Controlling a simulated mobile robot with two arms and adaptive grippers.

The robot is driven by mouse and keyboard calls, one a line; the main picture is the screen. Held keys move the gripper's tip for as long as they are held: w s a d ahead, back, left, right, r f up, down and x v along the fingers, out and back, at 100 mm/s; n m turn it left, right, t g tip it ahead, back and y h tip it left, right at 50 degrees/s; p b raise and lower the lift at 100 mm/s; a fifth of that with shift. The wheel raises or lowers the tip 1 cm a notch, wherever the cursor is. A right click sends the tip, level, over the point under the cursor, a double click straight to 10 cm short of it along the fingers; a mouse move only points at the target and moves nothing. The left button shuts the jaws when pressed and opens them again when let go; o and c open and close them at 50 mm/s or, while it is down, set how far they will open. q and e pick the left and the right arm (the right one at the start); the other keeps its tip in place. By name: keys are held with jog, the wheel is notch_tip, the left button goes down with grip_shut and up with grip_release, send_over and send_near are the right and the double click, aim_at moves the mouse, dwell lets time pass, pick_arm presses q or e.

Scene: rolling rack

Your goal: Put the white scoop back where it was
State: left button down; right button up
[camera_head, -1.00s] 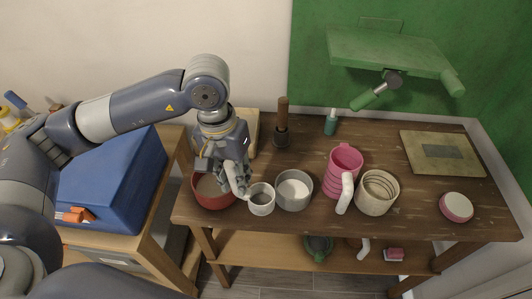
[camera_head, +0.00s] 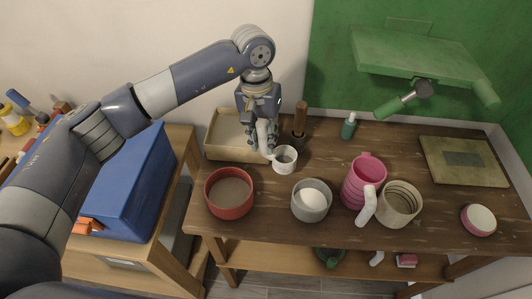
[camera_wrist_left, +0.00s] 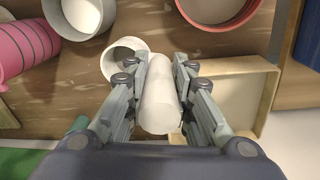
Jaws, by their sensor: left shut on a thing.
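The white scoop (camera_head: 285,160) has a small round cup and a thick white handle. My left gripper (camera_head: 266,148) is shut on its handle, at the back left of the wooden table, beside the beige tray. In the left wrist view the scoop's handle (camera_wrist_left: 161,100) lies between the two fingers (camera_wrist_left: 160,68), with the cup (camera_wrist_left: 124,57) beyond the fingertips at the left. I cannot tell whether the scoop touches the tabletop. My right gripper is not in view.
A beige tray (camera_head: 216,148) is left of the gripper. A red bowl (camera_head: 229,207), grey pot (camera_head: 311,212), pink mug (camera_head: 361,188) and ribbed cup (camera_head: 398,213) stand nearer the front. A brown-handled tool (camera_head: 299,125) stands close behind. Clear tabletop lies right of the teal bottle (camera_head: 348,127).

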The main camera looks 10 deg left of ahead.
aim_at(264, 153)
pick_arm(q)
jog(key=shift+f, duration=0.75)
notch_tip(264, 153, down, 4)
jog(key=shift+r+p, duration=0.1)
jog(key=shift+p, duration=0.8)
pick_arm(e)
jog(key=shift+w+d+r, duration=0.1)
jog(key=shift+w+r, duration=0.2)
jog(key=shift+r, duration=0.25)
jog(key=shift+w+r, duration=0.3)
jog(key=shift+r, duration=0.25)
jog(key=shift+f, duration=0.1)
pick_arm(q)
jog(key=shift+f+b, duration=0.2)
jog(key=shift+b, duration=0.15)
jog(key=c, duration=1.4)
grip_release()
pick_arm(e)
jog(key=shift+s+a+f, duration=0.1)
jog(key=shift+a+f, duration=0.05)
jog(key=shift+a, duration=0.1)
